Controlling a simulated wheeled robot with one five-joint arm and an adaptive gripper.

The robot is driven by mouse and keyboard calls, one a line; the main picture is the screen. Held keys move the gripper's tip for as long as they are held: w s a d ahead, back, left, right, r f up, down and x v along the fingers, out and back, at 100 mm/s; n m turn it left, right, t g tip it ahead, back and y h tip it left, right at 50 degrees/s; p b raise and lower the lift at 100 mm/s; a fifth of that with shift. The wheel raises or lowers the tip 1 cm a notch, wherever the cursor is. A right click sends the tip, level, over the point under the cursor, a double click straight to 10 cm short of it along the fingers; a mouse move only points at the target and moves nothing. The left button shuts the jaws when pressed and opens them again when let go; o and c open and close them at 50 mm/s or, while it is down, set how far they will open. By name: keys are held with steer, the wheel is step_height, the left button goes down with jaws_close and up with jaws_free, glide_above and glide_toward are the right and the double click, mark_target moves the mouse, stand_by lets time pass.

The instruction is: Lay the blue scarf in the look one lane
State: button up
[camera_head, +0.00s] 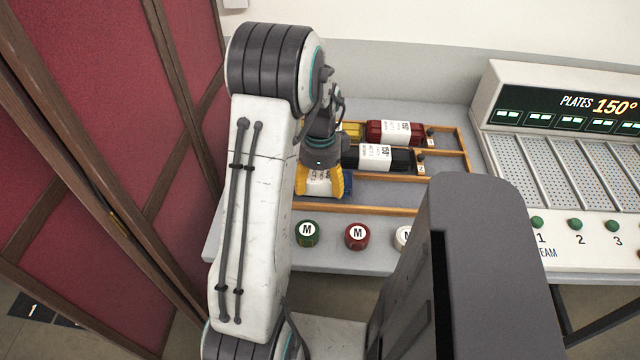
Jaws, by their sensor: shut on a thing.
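My gripper (320,190), with yellow fingers, points down over the front lane of the wooden rack (445,181). It is shut on a rolled thing with a white label; a blue part shows just right of the fingers, which looks like the blue scarf (347,186). The fingers and arm hide most of it, and I cannot tell whether it touches the lane floor. In the lane behind lies a black roll (402,160). I cannot read which lane is look one.
A plate machine (560,150) with a lit display stands at right. A red folding screen (110,150) is close at left. The front lane's right part is clear.

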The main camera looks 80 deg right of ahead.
mark_target(320, 179)
steer(key=shift+f, duration=0.45)
steer(key=shift+f, duration=0.1)
steer(key=o, duration=1.3)
steer(key=shift+c, duration=0.2)
step_height(320, 179, up, 12)
steer(key=shift+r+p, duration=0.1)
steer(key=shift+p, duration=0.25)
